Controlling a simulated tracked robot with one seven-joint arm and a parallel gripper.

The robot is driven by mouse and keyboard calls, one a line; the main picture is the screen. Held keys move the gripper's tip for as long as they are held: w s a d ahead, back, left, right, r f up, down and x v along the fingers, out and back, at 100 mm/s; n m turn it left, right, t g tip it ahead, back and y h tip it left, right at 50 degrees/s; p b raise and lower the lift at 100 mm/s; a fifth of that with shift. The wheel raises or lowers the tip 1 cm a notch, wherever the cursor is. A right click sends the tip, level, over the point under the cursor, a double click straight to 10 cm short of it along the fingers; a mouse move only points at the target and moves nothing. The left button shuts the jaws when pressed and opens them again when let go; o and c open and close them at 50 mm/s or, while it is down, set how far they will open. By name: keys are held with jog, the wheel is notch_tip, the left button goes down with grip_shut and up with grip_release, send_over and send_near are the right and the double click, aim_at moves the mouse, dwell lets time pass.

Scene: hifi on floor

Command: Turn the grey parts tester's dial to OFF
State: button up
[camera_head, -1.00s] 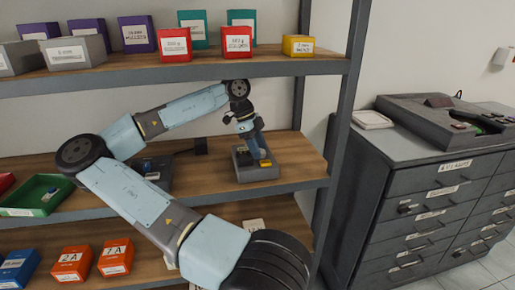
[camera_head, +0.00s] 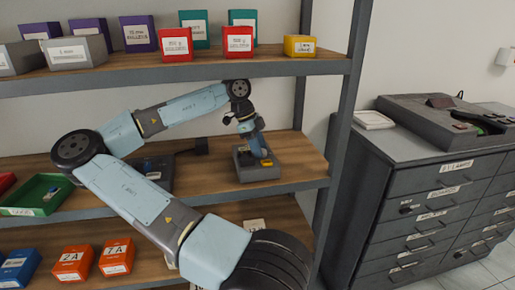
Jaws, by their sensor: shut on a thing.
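The grey parts tester (camera_head: 258,174) is a small grey box on the middle wooden shelf, near its right end. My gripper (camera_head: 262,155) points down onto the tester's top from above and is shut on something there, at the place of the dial. The fingers and wrist hide the dial, so its pointer and the OFF mark cannot be read. A small yellow spot (camera_head: 266,162) shows on the tester's top beside the fingers.
A dark device (camera_head: 160,172) stands left of the tester, partly behind my arm. A green tray (camera_head: 35,194) lies further left. Small boxes line the upper shelf (camera_head: 200,69) above my arm. A shelf post (camera_head: 340,100) and grey drawer cabinet (camera_head: 410,200) stand right.

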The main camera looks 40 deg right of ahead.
jog(key=shift+a+n+t+h, duration=0.1)
jog(key=shift+n+t+h, duration=0.2)
jog(key=shift+n, duration=0.7)
jog(key=o, duration=0.8)
jog(key=shift+c, duration=0.2)
jog(key=shift+r, duration=0.1)
